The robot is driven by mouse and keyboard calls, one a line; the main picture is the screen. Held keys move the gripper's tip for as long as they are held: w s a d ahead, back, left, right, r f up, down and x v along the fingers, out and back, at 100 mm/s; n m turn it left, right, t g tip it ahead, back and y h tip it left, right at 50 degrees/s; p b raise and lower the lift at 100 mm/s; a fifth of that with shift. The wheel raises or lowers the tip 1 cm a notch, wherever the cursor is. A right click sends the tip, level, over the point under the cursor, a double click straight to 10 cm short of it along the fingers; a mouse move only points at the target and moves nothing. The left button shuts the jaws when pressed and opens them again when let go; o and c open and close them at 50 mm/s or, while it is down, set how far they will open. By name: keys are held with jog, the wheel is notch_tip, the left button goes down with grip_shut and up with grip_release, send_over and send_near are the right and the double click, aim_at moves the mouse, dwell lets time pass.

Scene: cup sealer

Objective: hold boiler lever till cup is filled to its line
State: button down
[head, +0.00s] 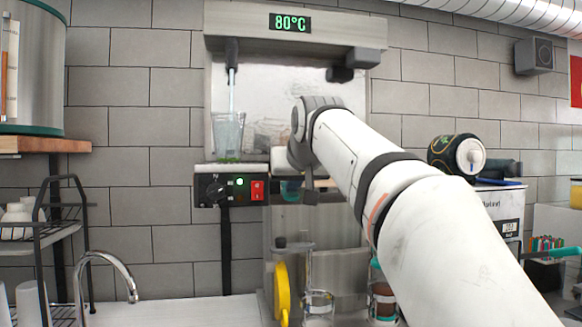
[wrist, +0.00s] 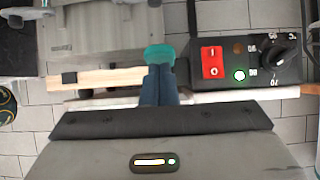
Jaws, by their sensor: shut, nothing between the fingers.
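A clear cup (head: 228,138) stands upright on the ledge of the boiler (head: 290,42), below a dark spout (head: 231,52). A pale stream runs from the spout into the cup. The water level and the cup's line are too small to tell. My gripper is to the right of the cup, by the control panel; its fingers are largely hidden in the head view. In the wrist view the fingers (wrist: 160,82) are together and empty, with a teal piece (wrist: 158,54) at their tips. I cannot make out the boiler lever with certainty.
The control panel (head: 231,188) has a dial, a lit green lamp and a red switch (wrist: 212,61). A yellow-handled device (head: 282,290) and glass containers (head: 318,305) stand below. A tap (head: 105,262) and rack are at left.

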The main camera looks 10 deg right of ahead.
jog(key=shift+r+p, duration=0.8)
jog(key=shift+p, duration=0.05)
jog(key=shift+r+p, duration=0.5)
notch_tip(320, 180, up, 4)
jog(key=p, duration=0.3)
jog(key=shift+f+p, duration=0.1)
jog(key=shift+p, duration=0.2)
jog(key=r+v, duration=0.1)
jog(key=v, duration=0.8)
jog(key=shift+w+r+b, duration=0.2)
jog(key=shift+b, duration=0.1)
jog(key=shift+w+r, duration=0.1)
